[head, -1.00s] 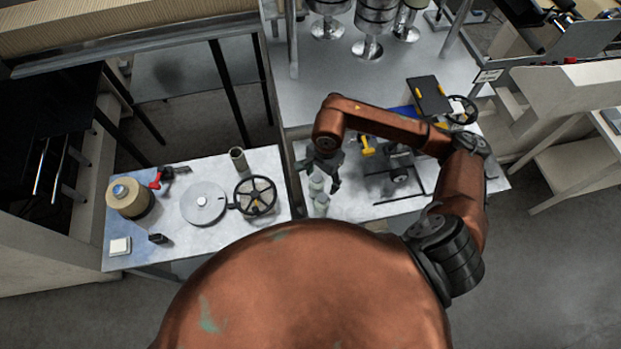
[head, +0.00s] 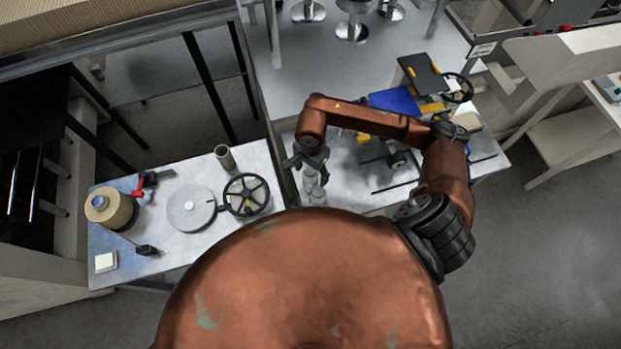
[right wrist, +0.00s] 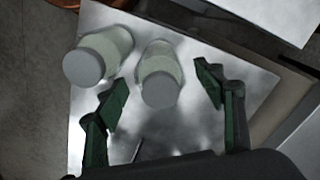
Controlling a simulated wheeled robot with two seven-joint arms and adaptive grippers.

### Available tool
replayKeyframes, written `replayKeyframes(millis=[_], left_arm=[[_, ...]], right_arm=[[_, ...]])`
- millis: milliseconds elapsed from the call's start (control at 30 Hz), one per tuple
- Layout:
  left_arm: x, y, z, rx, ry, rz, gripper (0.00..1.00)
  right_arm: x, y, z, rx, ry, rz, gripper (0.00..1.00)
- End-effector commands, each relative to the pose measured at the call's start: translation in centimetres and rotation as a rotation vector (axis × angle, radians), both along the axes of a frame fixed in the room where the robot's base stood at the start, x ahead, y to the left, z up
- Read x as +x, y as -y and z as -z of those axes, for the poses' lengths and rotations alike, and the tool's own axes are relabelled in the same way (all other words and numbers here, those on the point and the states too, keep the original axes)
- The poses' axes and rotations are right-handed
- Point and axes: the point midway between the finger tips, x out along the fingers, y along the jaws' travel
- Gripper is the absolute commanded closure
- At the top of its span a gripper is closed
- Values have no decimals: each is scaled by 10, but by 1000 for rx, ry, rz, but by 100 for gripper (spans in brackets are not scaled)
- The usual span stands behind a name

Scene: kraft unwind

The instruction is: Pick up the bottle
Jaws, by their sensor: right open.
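Two pale green translucent bottles with grey caps stand close together on the right-hand metal table (head: 345,205). In the right wrist view, one bottle (right wrist: 160,78) is between my open fingers, with its cap towards the camera. The other bottle (right wrist: 100,55) stands to its left, outside the left finger. In the head view the bottles (head: 318,196) are small and partly hidden by my right gripper (head: 309,166), which is above and beside them. My right gripper (right wrist: 162,76) is open and empty; I cannot tell whether it touches a bottle. My left gripper is out of view.
A black handwheel (head: 246,195), a grey disc (head: 191,209), a tan spool (head: 110,208) and a grey-green tube (head: 225,157) are on the left table. A machine with a blue part (head: 393,100) stands behind my right arm. A gap separates the tables.

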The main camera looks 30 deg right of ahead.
Motion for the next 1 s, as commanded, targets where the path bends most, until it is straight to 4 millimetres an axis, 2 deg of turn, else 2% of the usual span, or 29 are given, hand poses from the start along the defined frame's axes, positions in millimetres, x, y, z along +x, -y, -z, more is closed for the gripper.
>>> replayKeyframes(millis=[100, 233, 533, 1000], left_arm=[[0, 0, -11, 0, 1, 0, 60], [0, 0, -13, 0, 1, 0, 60], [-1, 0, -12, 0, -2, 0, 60], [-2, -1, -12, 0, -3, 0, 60]], right_arm=[[-2, -3, 17, 2, -6, 2, 37], [-1, -2, 34, 0, -3, 2, 37], [0, -2, 40, 0, -1, 0, 37], [0, -1, 40, 0, -1, 0, 69]])
